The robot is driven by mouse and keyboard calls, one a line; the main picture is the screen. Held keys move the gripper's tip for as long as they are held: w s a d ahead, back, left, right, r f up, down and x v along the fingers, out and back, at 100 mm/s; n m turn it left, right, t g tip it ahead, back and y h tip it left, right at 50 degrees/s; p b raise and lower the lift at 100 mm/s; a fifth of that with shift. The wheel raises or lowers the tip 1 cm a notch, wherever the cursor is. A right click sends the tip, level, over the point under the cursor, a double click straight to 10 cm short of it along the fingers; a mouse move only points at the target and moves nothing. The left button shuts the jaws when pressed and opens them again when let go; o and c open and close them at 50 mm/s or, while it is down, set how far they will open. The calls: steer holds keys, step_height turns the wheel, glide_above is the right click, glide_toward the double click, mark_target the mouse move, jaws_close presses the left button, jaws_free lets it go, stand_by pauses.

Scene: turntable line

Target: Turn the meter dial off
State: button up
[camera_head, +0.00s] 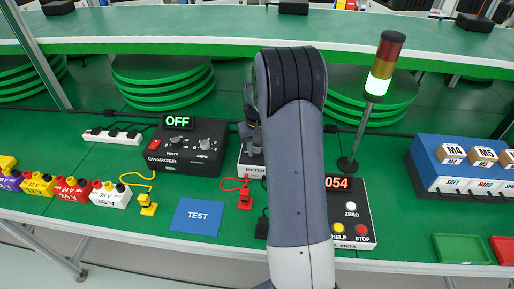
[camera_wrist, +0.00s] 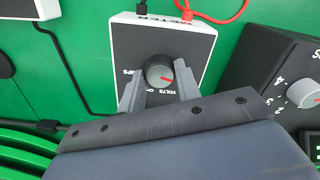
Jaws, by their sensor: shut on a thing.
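The meter (camera_wrist: 190,45) is a white-edged box with a dark top, in the middle of the wrist view. Small labels, one reading VOLTS, stand around the dial. My gripper (camera_wrist: 160,84) is shut on the dial, with a finger on each side of it. In the head view the meter (camera_head: 247,169) is mostly hidden behind my arm, and its dial cannot be seen there.
The charger (camera_head: 183,150) with a green OFF display stands just left of the meter. A red lead with a red plug (camera_head: 245,200) and a blue TEST mat (camera_head: 197,216) lie in front. A box with buttons (camera_head: 355,220) and a signal lamp (camera_head: 380,75) stand to the right.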

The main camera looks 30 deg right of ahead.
mark_target(257, 151)
steer(key=o, duration=1)
steer(key=shift+c, duration=0.2)
steer(key=shift+r, duration=0.1)
step_height(257, 151, up, 11)
steer(key=shift+f, duration=0.2)
step_height(257, 151, down, 11)
steer(key=shift+r, duration=0.1)
steer(key=shift+m, duration=0.3)
